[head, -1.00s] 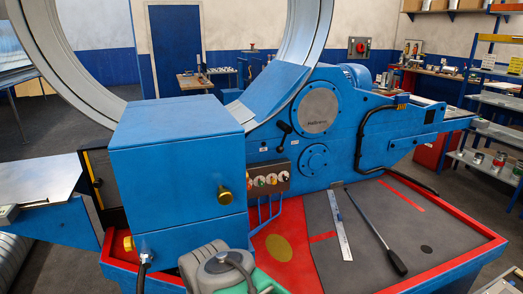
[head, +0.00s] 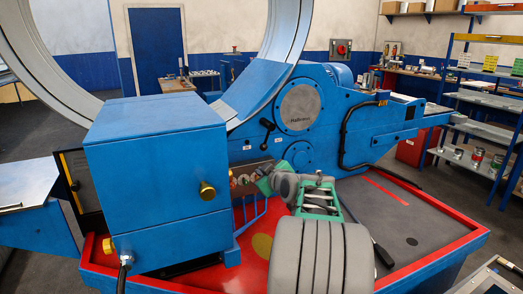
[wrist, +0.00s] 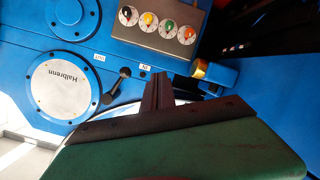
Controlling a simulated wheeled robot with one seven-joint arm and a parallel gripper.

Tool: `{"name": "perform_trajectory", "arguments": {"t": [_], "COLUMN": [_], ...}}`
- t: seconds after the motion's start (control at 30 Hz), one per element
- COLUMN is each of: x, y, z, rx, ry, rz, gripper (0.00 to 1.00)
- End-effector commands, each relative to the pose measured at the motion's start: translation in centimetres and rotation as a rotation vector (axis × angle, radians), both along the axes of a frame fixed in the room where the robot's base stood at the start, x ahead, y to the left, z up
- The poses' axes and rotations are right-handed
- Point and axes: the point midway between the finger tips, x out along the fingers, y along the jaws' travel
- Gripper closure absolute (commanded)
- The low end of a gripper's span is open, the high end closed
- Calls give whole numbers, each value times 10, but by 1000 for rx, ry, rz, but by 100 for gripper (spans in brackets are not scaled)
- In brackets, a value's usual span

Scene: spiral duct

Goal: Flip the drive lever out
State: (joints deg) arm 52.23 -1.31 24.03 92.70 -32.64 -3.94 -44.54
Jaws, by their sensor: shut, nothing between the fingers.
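The black drive lever (head: 267,130) sits on the blue machine face, left of the round Halbrenn cover. Its knob end points up and to the left in the head view. The wrist view shows the lever (wrist: 118,82) close to my gripper, on the left of the fingers. My gripper (wrist: 158,78) is shut, with its dark fingers together and empty. They look apart from the lever, though the depth gap is hard to judge. In the head view my green gripper body is low in front of the knob panel, below the lever, and its fingertips are hard to make out.
A panel of coloured knobs (wrist: 157,24) lies close to the fingers. A blue box housing (head: 155,165) with a brass knob (head: 207,190) stands to the left. The large metal ring (head: 50,75) rises behind. A red-edged tray (head: 440,205) holds a black-handled bar (head: 383,254).

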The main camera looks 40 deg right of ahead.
Motion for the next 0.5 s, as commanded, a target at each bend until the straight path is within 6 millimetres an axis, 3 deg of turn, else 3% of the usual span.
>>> {"name": "perform_trajectory", "arguments": {"t": [0.03,0.1,0.17,0.5], "x": [5,8,9,11], "y": [-16,-28,-32,-32], "z": [24,52,64,70], "rx": [-94,-197,-243,-259], "ry": [-74,-150,-183,-194], "rz": [12,20,23,25], "gripper": [100,100,100,100]}}
